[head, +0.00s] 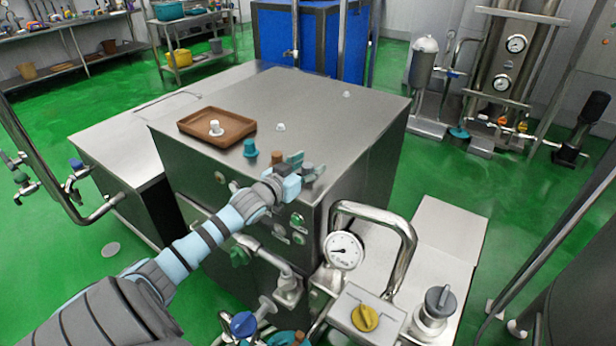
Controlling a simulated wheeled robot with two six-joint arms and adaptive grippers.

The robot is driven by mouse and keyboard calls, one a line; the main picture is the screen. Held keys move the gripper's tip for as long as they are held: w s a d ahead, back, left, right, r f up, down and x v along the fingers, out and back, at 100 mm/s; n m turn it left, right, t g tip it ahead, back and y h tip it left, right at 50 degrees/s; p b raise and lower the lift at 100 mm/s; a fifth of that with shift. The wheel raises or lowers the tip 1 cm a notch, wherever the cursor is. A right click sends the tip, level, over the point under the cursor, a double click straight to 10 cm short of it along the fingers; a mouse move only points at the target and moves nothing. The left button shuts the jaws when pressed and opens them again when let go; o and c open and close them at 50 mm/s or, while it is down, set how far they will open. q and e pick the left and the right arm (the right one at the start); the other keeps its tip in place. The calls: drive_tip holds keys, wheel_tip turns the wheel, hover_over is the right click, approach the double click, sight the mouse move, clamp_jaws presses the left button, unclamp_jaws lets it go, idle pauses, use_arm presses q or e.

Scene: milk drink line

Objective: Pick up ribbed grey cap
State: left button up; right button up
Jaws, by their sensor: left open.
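A small grey cap (308,168) stands near the front edge of the steel cabinet top, partly hidden by my left gripper; its ribs are too small to make out. My left gripper (304,167) is open at this edge, its fingers right by the grey cap. I cannot tell whether they touch it or stand around it. My right gripper is not in view.
On the steel top (330,110) are a brown tray (188,126) with a white piece (215,128), a teal cap (250,148), a brown piece (276,157) and small white pieces (281,127). Pipes and a gauge (343,250) stand in front.

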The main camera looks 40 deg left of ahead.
use_arm(q)
drive_tip(key=shift+w, duration=0.15)
drive_tip(key=shift+r, duration=0.1)
drive_tip(key=c, duration=0.8)
clamp_jaws()
